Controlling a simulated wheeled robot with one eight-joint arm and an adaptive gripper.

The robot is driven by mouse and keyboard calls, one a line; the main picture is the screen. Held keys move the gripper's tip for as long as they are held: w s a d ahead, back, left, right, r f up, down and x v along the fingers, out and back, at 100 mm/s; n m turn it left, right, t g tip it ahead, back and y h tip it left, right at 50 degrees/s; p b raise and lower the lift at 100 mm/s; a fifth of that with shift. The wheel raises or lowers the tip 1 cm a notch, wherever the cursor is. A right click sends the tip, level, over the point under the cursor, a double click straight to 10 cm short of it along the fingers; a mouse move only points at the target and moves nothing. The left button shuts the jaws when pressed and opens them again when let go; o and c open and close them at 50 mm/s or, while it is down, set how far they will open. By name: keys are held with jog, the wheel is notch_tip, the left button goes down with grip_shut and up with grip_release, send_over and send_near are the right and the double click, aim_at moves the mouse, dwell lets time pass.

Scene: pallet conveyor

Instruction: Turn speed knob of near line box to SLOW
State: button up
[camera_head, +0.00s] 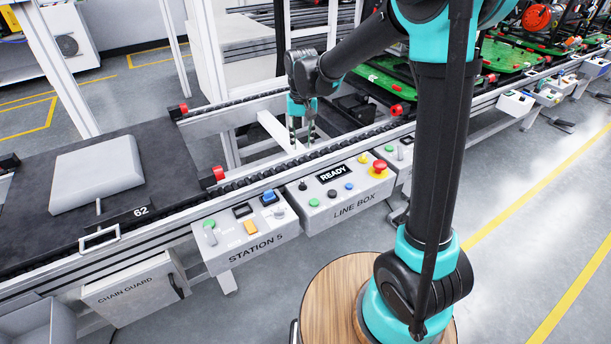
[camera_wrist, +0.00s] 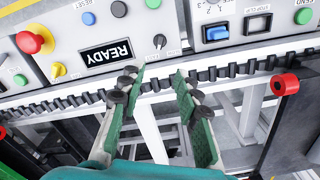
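The near line box (camera_head: 340,207) is a light grey panel with a READY display (camera_head: 332,173), and it appears upside down in the wrist view. Its speed knob (camera_wrist: 160,41) is small and dark, beside the display, with tiny print around it. In the head view the knob (camera_head: 302,186) sits at the panel's left. I cannot tell which mark it points to. My gripper (camera_wrist: 160,80) is open and empty, its fingertips apart from the knob and over the conveyor rail. In the head view my gripper (camera_head: 301,128) hangs behind the box, across the rail.
A red mushroom button (camera_head: 379,167) and several coloured buttons share the panel. The STATION 5 box (camera_head: 245,235) stands close on the left. The roller rail (camera_head: 262,180) runs behind both. A dark pallet (camera_head: 165,165) with a grey block is at the left.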

aim_at(303, 183)
notch_tip(303, 183, down, 17)
dwell(0.5)
grip_shut()
